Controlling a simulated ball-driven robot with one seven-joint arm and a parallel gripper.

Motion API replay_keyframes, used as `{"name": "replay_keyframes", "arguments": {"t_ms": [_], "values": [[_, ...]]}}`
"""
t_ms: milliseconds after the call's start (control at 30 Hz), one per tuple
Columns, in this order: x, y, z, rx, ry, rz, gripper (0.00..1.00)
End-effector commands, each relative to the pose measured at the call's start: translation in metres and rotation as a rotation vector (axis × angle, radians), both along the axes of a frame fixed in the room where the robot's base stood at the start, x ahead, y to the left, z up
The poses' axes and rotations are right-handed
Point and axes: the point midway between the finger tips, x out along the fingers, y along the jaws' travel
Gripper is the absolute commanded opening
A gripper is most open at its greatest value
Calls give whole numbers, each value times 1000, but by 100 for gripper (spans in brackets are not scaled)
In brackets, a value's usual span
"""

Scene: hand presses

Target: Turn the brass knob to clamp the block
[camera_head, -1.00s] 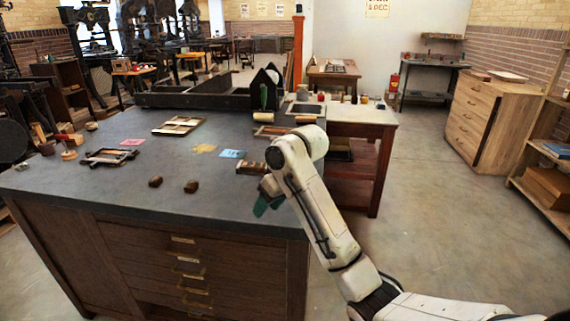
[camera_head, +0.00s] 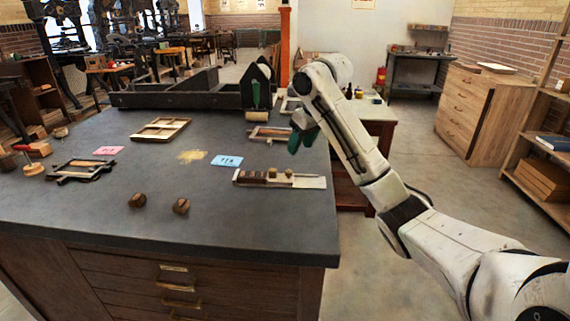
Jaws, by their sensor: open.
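A flat metal holder (camera_head: 307,182) lies near the right edge of the grey-topped cabinet, with a brown block (camera_head: 252,177) on its left part. Small brass knobs (camera_head: 288,173) stand at its middle; which one clamps the block I cannot tell. My gripper (camera_head: 300,140), with green fingers, hangs above and behind the holder, apart from it. It is open, with nothing visible in it.
Two small dark brown pieces (camera_head: 137,200) lie near the front edge. A blue card (camera_head: 227,160), a pink card (camera_head: 108,150) and a wooden frame (camera_head: 160,129) lie farther back. A dark press bed (camera_head: 180,100) stands at the back. The front right of the top is clear.

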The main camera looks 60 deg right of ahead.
Motion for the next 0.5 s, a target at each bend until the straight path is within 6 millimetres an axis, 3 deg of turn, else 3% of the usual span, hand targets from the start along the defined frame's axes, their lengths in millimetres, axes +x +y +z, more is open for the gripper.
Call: {"name": "replay_keyframes", "arguments": {"t_ms": [500], "values": [[29,-11,-77,2,2,-1,49]]}}
